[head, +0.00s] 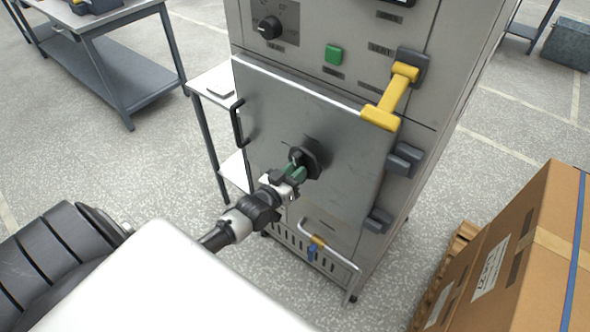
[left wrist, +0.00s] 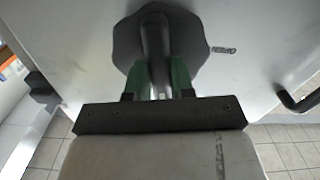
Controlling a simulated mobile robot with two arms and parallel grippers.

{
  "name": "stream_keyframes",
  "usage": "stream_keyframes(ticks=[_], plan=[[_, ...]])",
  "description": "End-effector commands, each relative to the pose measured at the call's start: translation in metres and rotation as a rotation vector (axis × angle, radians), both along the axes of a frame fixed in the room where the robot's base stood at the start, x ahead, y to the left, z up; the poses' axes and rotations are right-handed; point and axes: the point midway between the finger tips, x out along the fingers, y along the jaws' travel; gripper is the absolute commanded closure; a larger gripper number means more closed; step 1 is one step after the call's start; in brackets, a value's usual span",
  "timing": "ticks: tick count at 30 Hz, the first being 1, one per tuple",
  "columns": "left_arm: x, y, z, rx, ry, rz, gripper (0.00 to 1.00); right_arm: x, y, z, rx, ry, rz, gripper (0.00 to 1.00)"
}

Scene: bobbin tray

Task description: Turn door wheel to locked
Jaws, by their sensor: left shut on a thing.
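The door wheel (head: 311,158) is a dark round knob with a raised grip bar on the grey metal door (head: 350,150) of the cabinet. In the left wrist view the wheel (left wrist: 189,35) shows its scalloped dark disc and bar, with a small mark on the door beside it. My left gripper (head: 296,170) has green fingers, which also show in the left wrist view (left wrist: 160,75). They are shut on the wheel's bar, one on each side. The fingers hide part of the bar. My right gripper is not in view.
A yellow handle (head: 393,96) sits at the door's upper right, above dark hinges (head: 404,160). A black door handle (head: 238,122) is at the left edge. A cardboard box (head: 520,250) stands at the lower right, and a side table (head: 212,88) at left.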

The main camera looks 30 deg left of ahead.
Motion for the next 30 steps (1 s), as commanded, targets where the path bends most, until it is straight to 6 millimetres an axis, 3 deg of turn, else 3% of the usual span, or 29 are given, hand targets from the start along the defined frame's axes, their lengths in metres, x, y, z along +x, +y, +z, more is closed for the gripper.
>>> stream_keyframes(ticks=[12, 28, 29, 30], plan=[[-0.0002, 0.0, -0.0005, 0.172, -0.012, 0.001, 1.0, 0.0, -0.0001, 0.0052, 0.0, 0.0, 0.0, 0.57], [-0.0001, 0.0002, -0.0006, 0.194, -0.014, 0.0, 1.0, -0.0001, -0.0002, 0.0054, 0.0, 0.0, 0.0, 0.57], [-0.0001, 0.0002, -0.0005, 0.194, -0.014, 0.0, 0.72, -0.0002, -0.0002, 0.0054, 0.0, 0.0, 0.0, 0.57], [-0.0001, 0.0002, -0.0005, 0.194, -0.014, 0.0, 0.66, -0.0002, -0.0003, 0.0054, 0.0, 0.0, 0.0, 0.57]])
